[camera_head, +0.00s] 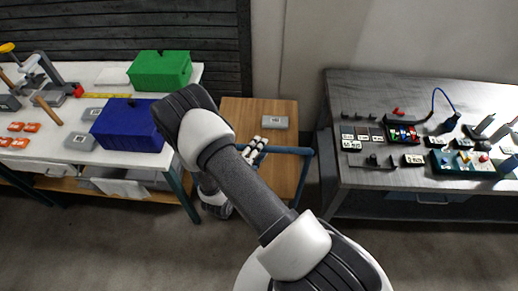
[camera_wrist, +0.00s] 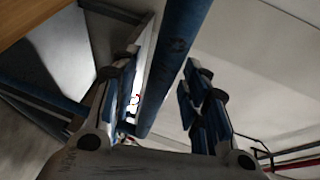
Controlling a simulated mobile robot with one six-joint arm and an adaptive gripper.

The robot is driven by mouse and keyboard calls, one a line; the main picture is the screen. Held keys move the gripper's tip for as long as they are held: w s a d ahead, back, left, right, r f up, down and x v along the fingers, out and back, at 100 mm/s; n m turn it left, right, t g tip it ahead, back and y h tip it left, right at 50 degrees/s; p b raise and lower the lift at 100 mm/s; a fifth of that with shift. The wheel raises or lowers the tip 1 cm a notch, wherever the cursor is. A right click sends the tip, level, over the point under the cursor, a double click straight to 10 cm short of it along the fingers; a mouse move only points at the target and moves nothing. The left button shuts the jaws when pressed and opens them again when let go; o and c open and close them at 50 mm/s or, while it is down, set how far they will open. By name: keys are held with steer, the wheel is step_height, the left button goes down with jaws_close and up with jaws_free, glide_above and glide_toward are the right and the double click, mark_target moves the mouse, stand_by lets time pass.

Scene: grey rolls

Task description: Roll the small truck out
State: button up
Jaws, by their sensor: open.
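The small truck (camera_head: 236,109) stands between the two tables, with a wooden top and a blue tubular handle (camera_head: 291,150) at its near side. My gripper (camera_head: 253,150) is at the handle, left of its middle, partly hidden by my arm in the head view. In the wrist view, the blue handle bar (camera_wrist: 174,60) runs between the fingers of my gripper (camera_wrist: 164,68). The fingers are open, with a clear gap on the right; the bar lies nearer the left finger, and I cannot tell whether they touch.
A grey labelled block (camera_head: 275,122) lies on the truck's top. The left table (camera_head: 150,158) holds a blue box (camera_head: 125,125), a green box (camera_head: 160,70) and tools. The right table (camera_head: 350,95) stands close to the truck. Floor (camera_head: 140,240) in front is clear.

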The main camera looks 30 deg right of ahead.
steer(key=shift+w+d, duration=0.15)
steer(key=shift+d, duration=0.15)
steer(key=shift+c, duration=0.2)
jaws_close()
stand_by(0.5)
